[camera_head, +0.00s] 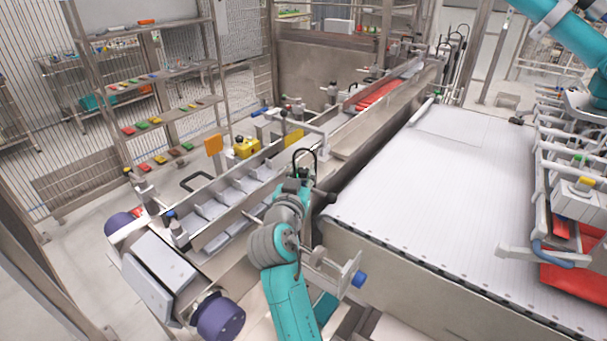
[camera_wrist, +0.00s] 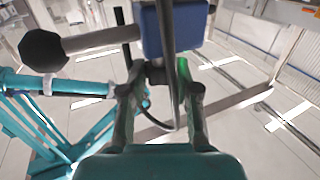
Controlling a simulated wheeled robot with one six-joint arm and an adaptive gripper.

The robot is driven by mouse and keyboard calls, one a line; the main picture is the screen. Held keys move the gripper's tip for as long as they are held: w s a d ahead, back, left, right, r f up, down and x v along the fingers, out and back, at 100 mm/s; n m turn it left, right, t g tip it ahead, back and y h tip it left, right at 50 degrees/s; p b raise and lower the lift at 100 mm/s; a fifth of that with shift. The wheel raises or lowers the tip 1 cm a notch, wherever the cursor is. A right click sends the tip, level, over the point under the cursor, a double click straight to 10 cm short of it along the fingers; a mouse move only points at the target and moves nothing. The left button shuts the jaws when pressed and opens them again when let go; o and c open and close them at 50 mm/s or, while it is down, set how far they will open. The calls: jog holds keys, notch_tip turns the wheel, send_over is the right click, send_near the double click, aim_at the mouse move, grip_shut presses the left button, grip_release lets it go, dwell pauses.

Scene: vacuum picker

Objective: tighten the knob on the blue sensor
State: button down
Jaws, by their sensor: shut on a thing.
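The blue sensor (camera_wrist: 180,27) is a blue block at the top middle of the wrist view, just beyond my fingertips. My gripper (camera_wrist: 160,78) has its two fingers on either side of a small dark knob (camera_wrist: 155,73) below the blue block and is shut on it. The fingers partly hide this knob, and its turn cannot be read. In the head view my gripper (camera_head: 301,172) is at the front end of the metal rail, and the blue sensor there cannot be made out clearly behind it.
A larger black round knob (camera_wrist: 44,50) on a metal rod stands left of the sensor. A thin upright metal strip passes close to my fingers. The white conveyor (camera_head: 440,190) lies right of my arm. A slotted metal channel (camera_head: 235,195) runs on its left.

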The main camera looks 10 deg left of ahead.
jog(key=shift+a+m+g+h, duration=0.15)
jog(key=shift+m+g+h, duration=0.25)
jog(key=shift+m+h, duration=1.2)
jog(key=shift+a+m+g+h, duration=0.1)
jog(key=shift+m+g+h, duration=0.55)
jog(key=shift+h, duration=1.55)
jog(key=shift+f+m, duration=0.1)
jog(key=shift+m, duration=0.25)
jog(key=c, duration=0.8)
grip_release()
jog(key=shift+c, duration=0.2)
jog(key=v, duration=1.2)
jog(key=shift+f, duration=0.2)
